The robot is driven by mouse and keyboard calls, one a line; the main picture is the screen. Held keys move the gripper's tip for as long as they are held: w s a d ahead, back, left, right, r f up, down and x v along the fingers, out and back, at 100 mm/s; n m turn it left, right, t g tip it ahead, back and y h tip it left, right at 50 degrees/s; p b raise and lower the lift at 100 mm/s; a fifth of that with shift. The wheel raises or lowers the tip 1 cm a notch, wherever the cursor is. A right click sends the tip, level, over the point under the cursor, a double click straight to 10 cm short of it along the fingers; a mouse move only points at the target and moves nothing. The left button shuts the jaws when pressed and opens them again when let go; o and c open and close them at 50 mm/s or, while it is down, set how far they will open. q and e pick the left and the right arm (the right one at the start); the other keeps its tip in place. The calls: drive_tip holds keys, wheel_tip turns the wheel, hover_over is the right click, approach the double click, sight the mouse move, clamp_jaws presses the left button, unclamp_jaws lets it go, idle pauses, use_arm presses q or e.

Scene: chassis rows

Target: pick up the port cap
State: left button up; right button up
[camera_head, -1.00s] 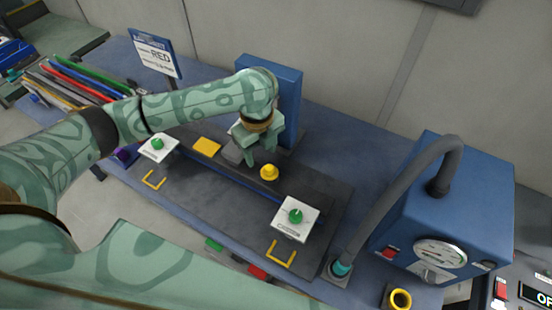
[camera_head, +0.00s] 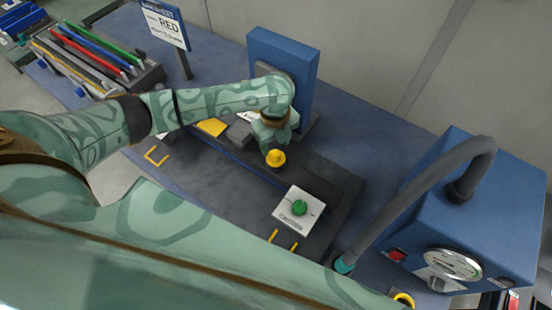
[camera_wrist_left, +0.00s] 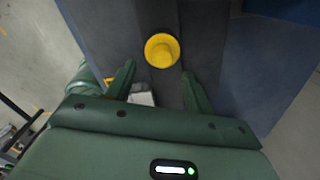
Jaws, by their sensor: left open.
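The port cap, taken to be the yellow round knob (camera_head: 275,158), stands on the dark strip of the chassis plate (camera_head: 215,178) on the blue table. It also shows in the left wrist view (camera_wrist_left: 162,50), seen from above. My left gripper (camera_head: 272,145) is right behind and above the yellow cap in the head view. In the left wrist view its two fingers (camera_wrist_left: 160,82) are spread and empty, with the cap ahead of the gap between the fingertips. No contact with the cap shows. My right gripper is not in view.
A white plate with a green knob (camera_head: 299,208) lies right of the cap. A blue upright block (camera_head: 283,70) stands behind my gripper. A blue machine with a gauge and grey hose (camera_head: 480,210) stands at the right.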

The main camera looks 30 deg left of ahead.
sight(275, 153)
use_arm(q)
drive_tip(key=f, duration=0.1)
drive_tip(key=f+b, duration=0.1)
drive_tip(key=f, duration=0.2)
drive_tip(key=shift+w+f, duration=0.25)
drive_tip(key=shift+f, duration=0.1)
drive_tip(key=shift+a, duration=0.1)
drive_tip(key=c, duration=1.1)
drive_tip(key=shift+o, duration=0.2)
drive_tip(key=shift+r, duration=0.1)
